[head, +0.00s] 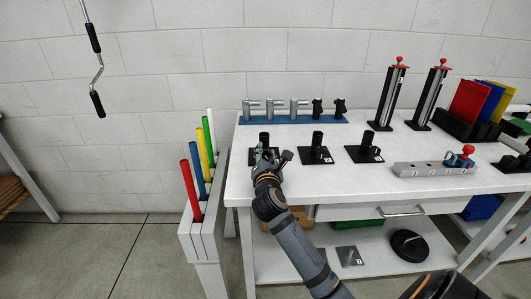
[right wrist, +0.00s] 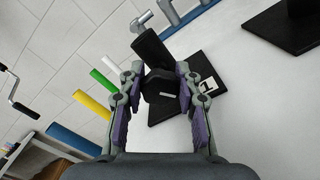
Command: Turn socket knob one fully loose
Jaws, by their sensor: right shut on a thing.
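Socket one is the leftmost black socket on the white table, with an upright black post (head: 264,138) on a black plate. In the right wrist view its post (right wrist: 150,48) rises behind a black knob (right wrist: 160,88) with a small white mark. A white label (right wrist: 207,86) sits on its plate. My right gripper (head: 269,157) reaches the socket's front side. In the right wrist view my right gripper (right wrist: 161,76) has its purple-padded fingers on both sides of the knob and is shut on it. The knob is mostly hidden in the head view. My left gripper is not in view.
Two more black sockets (head: 316,146) (head: 364,147) stand to the right. A blue rail (head: 290,120) with metal and black fittings lies behind. A rack (head: 203,225) of coloured tubes stands at the table's left end. A grey numbered bar (head: 430,169) lies at right.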

